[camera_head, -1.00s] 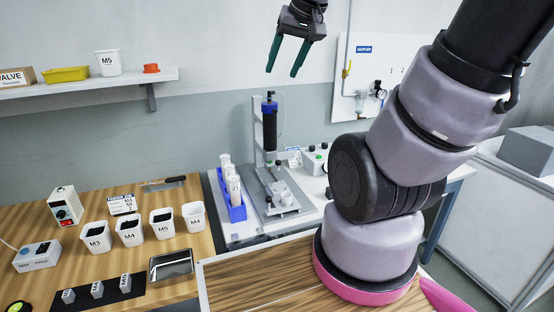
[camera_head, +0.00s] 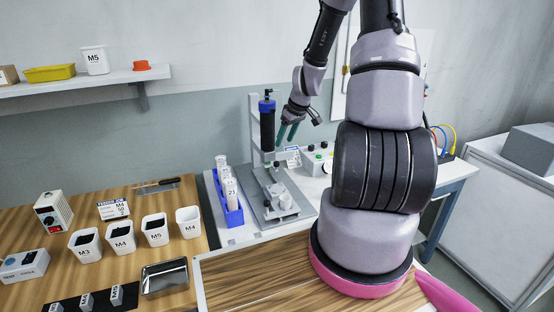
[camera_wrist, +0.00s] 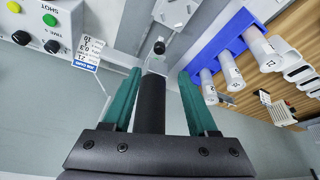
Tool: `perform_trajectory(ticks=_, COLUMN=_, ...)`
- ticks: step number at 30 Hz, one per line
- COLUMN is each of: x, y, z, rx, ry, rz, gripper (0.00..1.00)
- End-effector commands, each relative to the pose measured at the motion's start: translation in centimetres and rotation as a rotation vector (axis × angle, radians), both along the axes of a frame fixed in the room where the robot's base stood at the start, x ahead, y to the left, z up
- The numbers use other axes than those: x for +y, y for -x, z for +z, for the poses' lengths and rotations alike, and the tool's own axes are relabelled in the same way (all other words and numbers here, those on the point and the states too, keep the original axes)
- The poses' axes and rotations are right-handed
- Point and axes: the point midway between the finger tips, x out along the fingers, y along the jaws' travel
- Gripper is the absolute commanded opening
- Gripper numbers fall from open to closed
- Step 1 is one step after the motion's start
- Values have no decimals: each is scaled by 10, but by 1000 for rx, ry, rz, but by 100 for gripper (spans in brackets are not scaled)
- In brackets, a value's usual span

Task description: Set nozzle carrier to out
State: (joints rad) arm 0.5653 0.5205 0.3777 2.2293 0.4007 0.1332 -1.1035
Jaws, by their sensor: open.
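The gantry station (camera_head: 253,150) stands on the white bench, with an upright black cylinder (camera_head: 268,128) capped in blue on its column. Its metal base plate (camera_head: 262,203) carries a small fixture (camera_head: 284,200). I cannot tell for certain which part is the nozzle carrier. My gripper (camera_head: 286,138) is open, teal fingers pointing down, just right of the black cylinder. In the wrist view my gripper (camera_wrist: 160,72) spreads its fingers on either side of a black cylinder (camera_wrist: 150,105); I see no clear contact.
A blue rack (camera_head: 232,213) with white bottles stands left of the base plate. A control box (camera_head: 318,160) with buttons is at the right; a tag (camera_wrist: 88,53) shows beside it. White bins (camera_head: 121,238) and a metal tray (camera_head: 165,276) are on the wooden table.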

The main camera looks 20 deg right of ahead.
Motion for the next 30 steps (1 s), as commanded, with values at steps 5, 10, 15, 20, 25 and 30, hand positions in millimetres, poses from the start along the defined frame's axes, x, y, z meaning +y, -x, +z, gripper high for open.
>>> perform_trajectory(ticks=5, x=0, y=-3, z=-14, rx=1, ry=-1, rz=7, gripper=59)
perform_trajectory(ticks=10, x=4, y=-13, z=-38, rx=3, ry=-2, rz=9, gripper=59)
perform_trajectory(ticks=15, x=9, y=-24, z=-69, rx=3, ry=-3, rz=7, gripper=59)
perform_trajectory(ticks=20, x=12, y=-33, z=-91, rx=2, ry=-1, rz=6, gripper=59)
perform_trajectory(ticks=25, x=14, y=-38, z=-103, rx=0, ry=1, rz=7, gripper=59)
perform_trajectory(ticks=30, x=14, y=-39, z=-105, rx=0, ry=0, rz=6, gripper=59)
